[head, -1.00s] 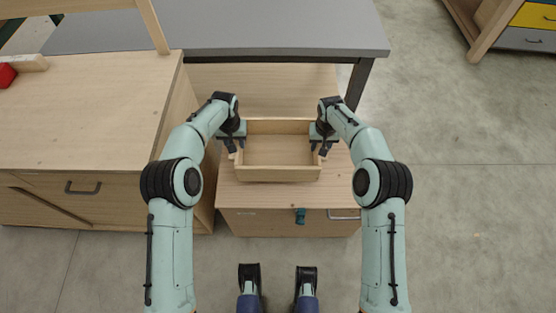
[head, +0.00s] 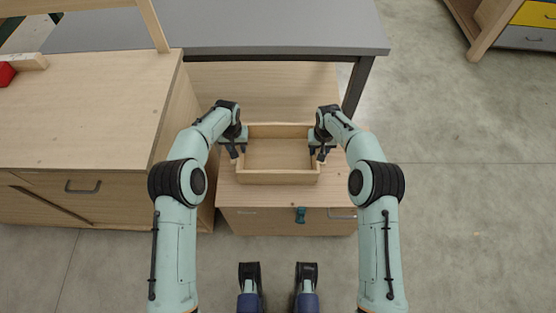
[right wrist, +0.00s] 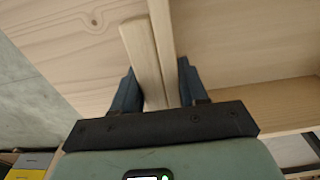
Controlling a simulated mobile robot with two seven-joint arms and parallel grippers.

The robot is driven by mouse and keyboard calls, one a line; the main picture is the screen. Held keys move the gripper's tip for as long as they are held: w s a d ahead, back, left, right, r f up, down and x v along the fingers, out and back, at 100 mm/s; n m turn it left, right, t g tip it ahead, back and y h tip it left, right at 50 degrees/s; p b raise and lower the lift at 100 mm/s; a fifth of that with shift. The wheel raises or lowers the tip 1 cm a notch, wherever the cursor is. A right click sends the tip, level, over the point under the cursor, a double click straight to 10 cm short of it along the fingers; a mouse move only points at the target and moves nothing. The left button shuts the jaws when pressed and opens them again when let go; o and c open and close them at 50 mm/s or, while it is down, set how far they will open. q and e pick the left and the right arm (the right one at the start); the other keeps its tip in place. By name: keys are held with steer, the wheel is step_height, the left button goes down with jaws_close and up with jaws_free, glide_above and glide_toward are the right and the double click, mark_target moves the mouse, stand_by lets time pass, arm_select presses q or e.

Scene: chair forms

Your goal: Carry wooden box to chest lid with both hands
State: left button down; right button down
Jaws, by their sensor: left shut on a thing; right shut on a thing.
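The wooden box (head: 278,177) is a shallow, open, empty tray of light wood. It shows over the chest lid (head: 226,192), the pale wooden top of a low chest; I cannot tell whether it touches the lid. My left gripper (head: 236,148) is shut on the box's left wall. My right gripper (head: 320,152) is shut on its right wall. In the right wrist view the right gripper's dark fingers (right wrist: 155,88) stand on both sides of the box's wall (right wrist: 146,60).
A wooden cabinet (head: 85,110) stands close on the left. A grey-topped table (head: 230,30) is behind the chest. A teal latch (head: 300,215) is on the chest's front. Open floor (head: 470,200) lies to the right.

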arm_select(q)
steer(key=c, duration=0.9)
jaws_free()
steer(key=shift+a+f, duration=0.1)
steer(key=shift+a, duration=0.3)
arm_select(e)
steer(key=c, duration=0.8)
jaws_free()
steer(key=shift+d+f, duration=0.2)
steer(key=shift+d, duration=0.15)
arm_select(q)
steer(key=shift+o, duration=1.3)
arm_select(e)
steer(key=shift+o, duration=1)
arm_select(q)
steer(key=shift+d, duration=0.2)
arm_select(e)
steer(key=shift+a, duration=0.2)
arm_select(q)
steer(key=shift+d, duration=0.1)
arm_select(e)
steer(key=shift+a, duration=0.1)
steer(key=shift+r, duration=0.15)
arm_select(q)
step_height(320, 180, up, 12)
steer(key=shift+s, duration=0.4)
arm_select(e)
step_height(320, 180, up, 12)
steer(key=shift+s, duration=0.45)
